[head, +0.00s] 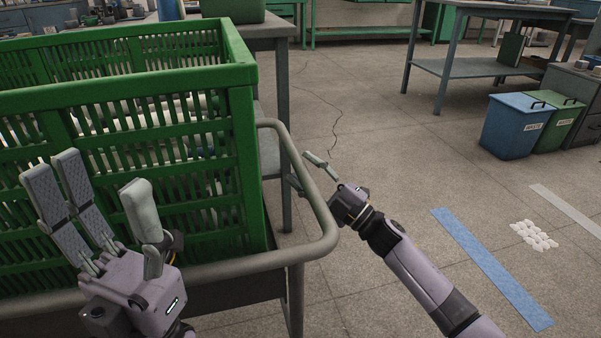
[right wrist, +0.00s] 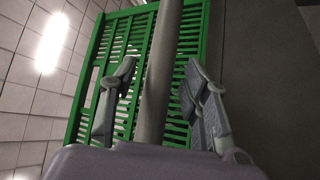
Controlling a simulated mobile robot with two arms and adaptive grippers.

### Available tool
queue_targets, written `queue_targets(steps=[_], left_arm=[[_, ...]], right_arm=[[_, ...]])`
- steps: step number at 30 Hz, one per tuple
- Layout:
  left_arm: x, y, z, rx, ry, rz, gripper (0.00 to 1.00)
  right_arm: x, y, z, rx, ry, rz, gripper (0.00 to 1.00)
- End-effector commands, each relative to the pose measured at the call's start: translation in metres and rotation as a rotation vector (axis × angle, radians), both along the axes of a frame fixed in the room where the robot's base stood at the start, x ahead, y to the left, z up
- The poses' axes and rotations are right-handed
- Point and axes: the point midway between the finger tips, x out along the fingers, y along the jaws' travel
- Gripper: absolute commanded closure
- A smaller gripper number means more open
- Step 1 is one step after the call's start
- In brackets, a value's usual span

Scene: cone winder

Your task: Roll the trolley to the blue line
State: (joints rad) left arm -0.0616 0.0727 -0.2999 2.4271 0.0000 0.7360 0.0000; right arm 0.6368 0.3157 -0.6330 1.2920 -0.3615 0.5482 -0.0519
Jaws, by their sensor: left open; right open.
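The trolley is at the left in the head view, with a grey tubular rail (head: 325,232) round its edge and a green slatted crate (head: 247,150) on it. The blue line (head: 490,268) lies on the floor at the right, apart from the trolley. My left gripper (head: 100,200) is open in front of the crate's near side. My right gripper (head: 318,172) is at the rail's right side. In the right wrist view the rail's bar (right wrist: 160,75) runs between its open fingers (right wrist: 158,95), with the green crate (right wrist: 185,40) beyond. Contact with the bar is unclear.
A blue waste bin (head: 512,125) and a green one (head: 560,118) stand at the right by a grey cabinet. White pieces (head: 534,234) and a pale strip (head: 570,210) lie beyond the blue line. A grey table (head: 470,68) stands behind. The floor between trolley and line is clear except for my arm above it.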

Motion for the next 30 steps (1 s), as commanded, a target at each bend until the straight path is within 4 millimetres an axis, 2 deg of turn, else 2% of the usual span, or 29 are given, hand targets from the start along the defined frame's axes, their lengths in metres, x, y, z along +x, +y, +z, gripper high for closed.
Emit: queue_targets(steps=[5,14,30], left_arm=[[-0.0002,-0.0005,0.0015,0.002,-0.012,0.001,0.41],[-0.0001,-0.0007,0.0026,0.002,-0.013,0.001,0.41],[-0.0001,-0.0008,0.0024,0.002,-0.013,0.0,0.41]], right_arm=[[0.007,0.0106,0.0051,-0.001,0.0,0.0,0.57],[0.008,0.0117,0.006,-0.002,0.0,-0.001,0.57],[0.0079,0.0114,0.0059,-0.001,0.0,0.0,0.93]])
